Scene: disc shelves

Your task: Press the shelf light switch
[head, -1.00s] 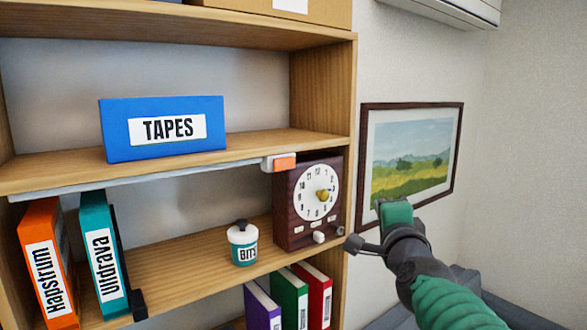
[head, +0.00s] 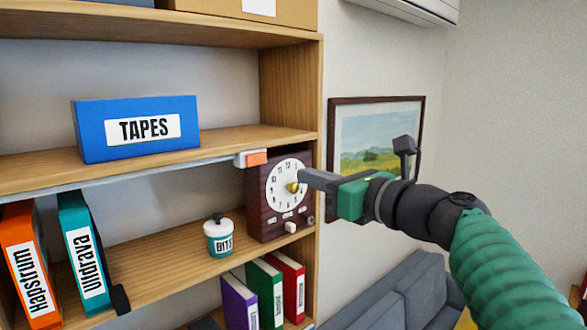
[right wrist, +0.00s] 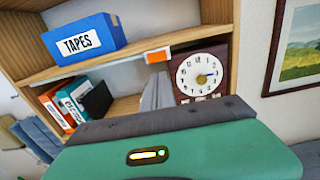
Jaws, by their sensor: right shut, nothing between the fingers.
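The shelf light switch is an orange rocker (head: 257,159) on a white housing at the right end of a thin light strip (head: 130,178), under the front edge of the shelf with the blue TAPES box. The orange switch also shows in the right wrist view (right wrist: 157,56). My right gripper (head: 304,177) comes in from the right, fingers shut and empty. In the head view its tips overlap the right edge of the clock, to the right of and slightly below the switch, apart from it. The shut fingers show in the right wrist view (right wrist: 157,92). My left gripper is not in view.
A dark wooden clock (head: 267,215) stands below the switch on the middle shelf, beside a BITS jar (head: 218,238). The blue TAPES box (head: 180,110) is above. Binders (head: 78,250) stand at the left. A framed picture (head: 372,135) hangs on the right wall.

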